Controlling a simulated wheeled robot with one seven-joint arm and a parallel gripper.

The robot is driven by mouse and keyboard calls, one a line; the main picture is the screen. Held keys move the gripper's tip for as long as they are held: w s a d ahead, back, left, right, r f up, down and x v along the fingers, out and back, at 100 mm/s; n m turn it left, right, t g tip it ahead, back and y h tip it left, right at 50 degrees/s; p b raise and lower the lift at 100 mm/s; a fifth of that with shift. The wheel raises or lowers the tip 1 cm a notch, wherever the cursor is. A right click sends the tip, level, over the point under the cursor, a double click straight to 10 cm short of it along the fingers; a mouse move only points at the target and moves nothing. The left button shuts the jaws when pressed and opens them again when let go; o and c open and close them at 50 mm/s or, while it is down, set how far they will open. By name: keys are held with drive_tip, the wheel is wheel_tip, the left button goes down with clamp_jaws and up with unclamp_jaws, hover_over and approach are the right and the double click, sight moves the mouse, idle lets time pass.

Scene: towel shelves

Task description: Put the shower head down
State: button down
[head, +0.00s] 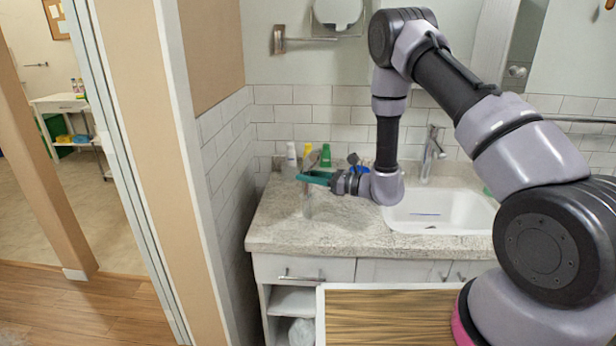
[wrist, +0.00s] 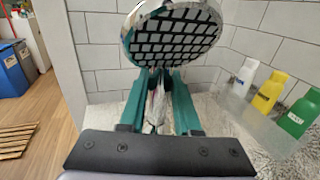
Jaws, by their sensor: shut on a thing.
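The shower head (wrist: 172,32) shows a round face with a dark grid and a shiny rim in the wrist view. Its pale, shiny handle (wrist: 157,103) lies between the two teal fingers of my gripper (wrist: 158,88). My gripper is shut on it. In the head view, my gripper (head: 315,178) is above the left part of the speckled stone countertop (head: 275,225). A thin, pale upright part of the shower head (head: 307,203) shows below the fingers there. I cannot tell whether it touches the counter.
Several bottles stand at the counter's back left: white (wrist: 246,77), yellow (wrist: 269,92) and green (wrist: 299,112). A white sink (head: 435,214) and a faucet (head: 431,155) are to the right. The counter's front left is clear. A tiled wall (head: 225,140) borders the left side.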

drive_tip(key=shift+f, duration=0.15)
drive_tip(key=c, duration=0.6)
unclamp_jaws()
